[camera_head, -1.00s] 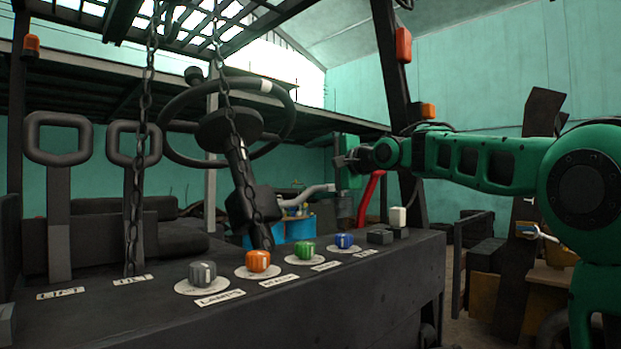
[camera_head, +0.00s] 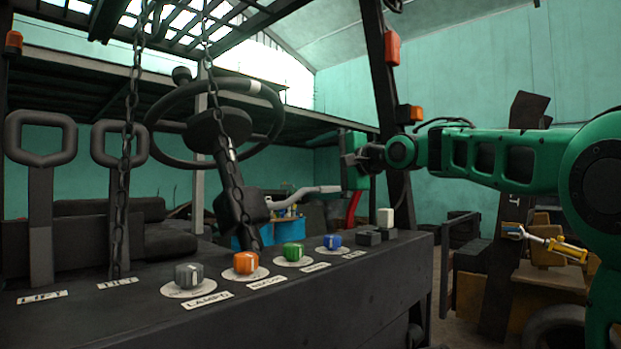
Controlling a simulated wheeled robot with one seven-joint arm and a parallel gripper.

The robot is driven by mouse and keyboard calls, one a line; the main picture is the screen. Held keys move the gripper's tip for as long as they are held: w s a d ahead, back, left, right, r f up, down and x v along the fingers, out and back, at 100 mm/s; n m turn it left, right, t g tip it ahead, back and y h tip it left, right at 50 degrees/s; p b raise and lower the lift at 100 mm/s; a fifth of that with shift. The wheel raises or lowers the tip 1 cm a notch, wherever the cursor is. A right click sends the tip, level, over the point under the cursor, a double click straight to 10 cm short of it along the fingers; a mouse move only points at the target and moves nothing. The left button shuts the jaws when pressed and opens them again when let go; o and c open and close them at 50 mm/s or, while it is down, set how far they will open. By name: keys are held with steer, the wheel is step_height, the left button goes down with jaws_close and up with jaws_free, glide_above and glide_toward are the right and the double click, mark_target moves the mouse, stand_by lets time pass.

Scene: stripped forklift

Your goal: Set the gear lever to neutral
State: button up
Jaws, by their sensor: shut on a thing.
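The gear lever (camera_head: 303,192) is a grey, slightly bent bar reaching right from the dark steering column (camera_head: 230,180), behind the control panel. My gripper (camera_head: 347,180) is at the lever's right end, below the green end of my arm, and is shut on it. The fingertips are small and dark here, so the exact grip on the tip is hard to make out. The lever's root is partly hidden by the column block.
The dark panel (camera_head: 390,268) in front bears grey, orange, green and blue knobs. Two hanging chains (camera_head: 127,150) and the steering wheel (camera_head: 270,130) stand to the left. A red lever (camera_head: 353,208) is just below my gripper. A dark post (camera_head: 385,80) rises behind the arm.

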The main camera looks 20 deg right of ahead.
steer(key=shift+s+a+r, duration=0.1)
steer(key=shift+s+r, duration=0.85)
steer(key=shift+r, duration=0.2)
steer(key=shift+s+d+r+t, duration=0.2)
steer(key=shift+s+t, duration=0.1)
steer(key=shift+s, duration=0.3)
steer(key=c, duration=1.1)
steer(key=shift+s+d+f, duration=0.1)
steer(key=shift+f, duration=0.05)
steer(key=shift+s+d+f, duration=0.3)
steer(key=shift+s+d, duration=0.15)
steer(key=shift+d, duration=0.2)
steer(key=shift+s, duration=0.1)
